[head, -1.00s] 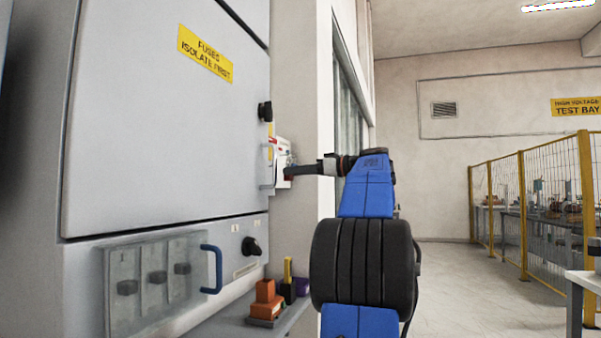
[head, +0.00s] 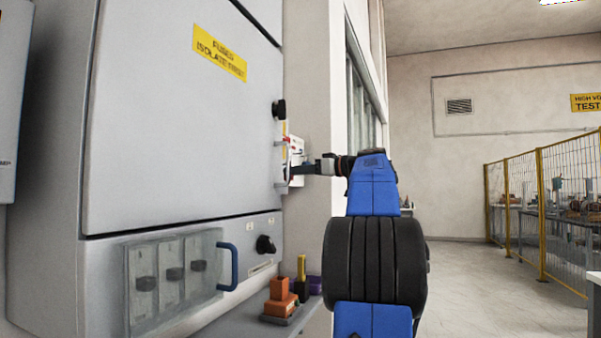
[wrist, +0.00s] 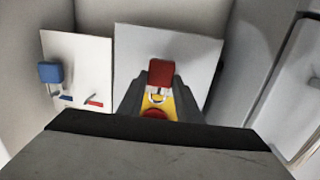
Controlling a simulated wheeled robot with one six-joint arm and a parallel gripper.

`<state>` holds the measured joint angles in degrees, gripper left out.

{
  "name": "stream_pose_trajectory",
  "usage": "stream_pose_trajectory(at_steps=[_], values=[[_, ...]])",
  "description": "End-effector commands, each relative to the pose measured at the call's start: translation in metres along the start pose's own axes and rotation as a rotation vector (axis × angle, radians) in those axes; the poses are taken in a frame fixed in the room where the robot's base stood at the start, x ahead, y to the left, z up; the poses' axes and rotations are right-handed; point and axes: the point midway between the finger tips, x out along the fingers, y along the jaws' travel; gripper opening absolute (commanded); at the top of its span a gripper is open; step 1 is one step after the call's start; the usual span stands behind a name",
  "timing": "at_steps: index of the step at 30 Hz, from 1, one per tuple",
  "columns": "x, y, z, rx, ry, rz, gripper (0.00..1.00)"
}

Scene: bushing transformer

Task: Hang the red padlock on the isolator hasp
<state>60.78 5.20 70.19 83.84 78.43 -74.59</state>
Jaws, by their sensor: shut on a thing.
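The red padlock (wrist: 160,72) shows at the tips of my gripper (wrist: 158,88) in the wrist view. The dark fingers are shut on it, with a small silver loop below the red body. A yellow piece with a red round part shows between the fingers nearer the camera; I cannot tell what it belongs to. In the head view my gripper (head: 300,170) reaches left to the cabinet's right edge, close to a white panel there. The padlock cannot be made out clearly in that view. I cannot pick out the isolator hasp with certainty in either view.
A blue padlock (wrist: 50,72) hangs on a white board (wrist: 82,50) at left in the wrist view. The grey cabinet (head: 170,120) has a black knob (head: 265,244) and a blue handle (head: 228,266). Orange blocks (head: 280,298) stand on a low ledge.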

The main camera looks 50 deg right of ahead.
Motion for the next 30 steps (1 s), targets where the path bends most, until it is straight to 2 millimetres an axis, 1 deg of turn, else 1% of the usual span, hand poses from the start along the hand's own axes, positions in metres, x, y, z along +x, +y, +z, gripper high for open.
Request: stream_pose_trajectory(at_steps=[6,15,30], values=[[0.011,-0.001,0.000,0.000,0.000,0.000,0.07],[0.021,-0.003,0.006,0.001,0.000,-0.001,0.07],[0.023,-0.003,0.009,0.000,0.000,0.000,0.07]])
